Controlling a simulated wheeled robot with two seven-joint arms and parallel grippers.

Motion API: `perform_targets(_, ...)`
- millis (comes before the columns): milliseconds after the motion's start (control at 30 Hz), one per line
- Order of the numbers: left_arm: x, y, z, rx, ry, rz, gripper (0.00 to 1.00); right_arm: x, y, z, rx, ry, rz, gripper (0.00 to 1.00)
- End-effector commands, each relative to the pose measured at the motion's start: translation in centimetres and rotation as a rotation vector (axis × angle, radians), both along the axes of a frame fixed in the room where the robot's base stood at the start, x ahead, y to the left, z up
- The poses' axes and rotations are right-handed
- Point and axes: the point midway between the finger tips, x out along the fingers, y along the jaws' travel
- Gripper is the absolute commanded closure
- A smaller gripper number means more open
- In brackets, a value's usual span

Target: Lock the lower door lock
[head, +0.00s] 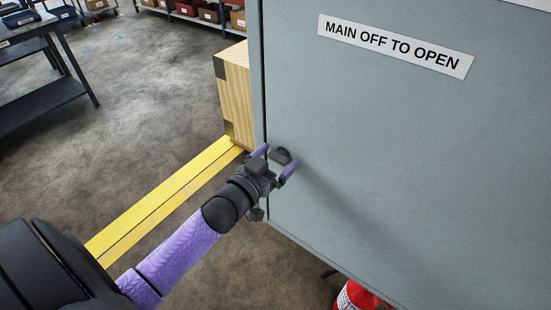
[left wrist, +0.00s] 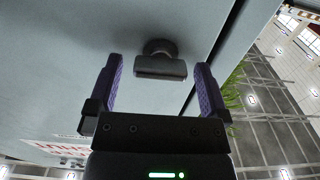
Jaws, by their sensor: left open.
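The lower door lock (head: 282,156) is a small dark knob near the left edge of the grey cabinet door (head: 400,170). In the left wrist view the lock (left wrist: 160,62) is a round boss with a flat bar-shaped handle, which lies crosswise between the fingers. My left gripper (head: 274,161) is open with its purple fingers on either side of the lock. In the left wrist view the fingers (left wrist: 158,88) stand apart from the handle, with a gap on both sides. My right gripper is not in view.
A label (head: 395,46) reading MAIN OFF TO OPEN is on the door. A wooden block (head: 236,95) and a yellow floor strip (head: 165,202) lie left of the cabinet. A red fire extinguisher (head: 357,297) stands below. A dark workbench (head: 40,75) is far left, with open floor between.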

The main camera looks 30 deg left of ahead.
Motion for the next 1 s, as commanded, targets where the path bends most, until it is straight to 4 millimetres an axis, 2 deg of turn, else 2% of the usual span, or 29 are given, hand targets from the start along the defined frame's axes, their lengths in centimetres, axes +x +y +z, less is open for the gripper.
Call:
perform_targets(33,-0.01,0.0,0.01,0.0,0.0,0.0,0.04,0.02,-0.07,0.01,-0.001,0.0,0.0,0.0)
perform_targets(67,-0.01,0.0,0.01,0.0,0.0,0.0,0.11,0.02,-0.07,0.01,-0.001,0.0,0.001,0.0)
perform_targets(433,-0.03,0.01,-0.01,0.0,0.0,0.0,0.89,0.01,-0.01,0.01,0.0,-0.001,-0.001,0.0)
perform_targets(467,-0.03,0.01,-0.01,0.0,0.0,0.0,0.91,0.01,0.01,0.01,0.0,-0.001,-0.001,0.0)
perform_targets(767,-0.04,-0.02,0.07,0.05,-0.004,0.0,0.91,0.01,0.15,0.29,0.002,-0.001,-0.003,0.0)
perform_targets(1000,-0.05,-0.09,0.13,0.21,-0.016,0.001,0.91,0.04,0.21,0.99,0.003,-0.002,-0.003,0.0)
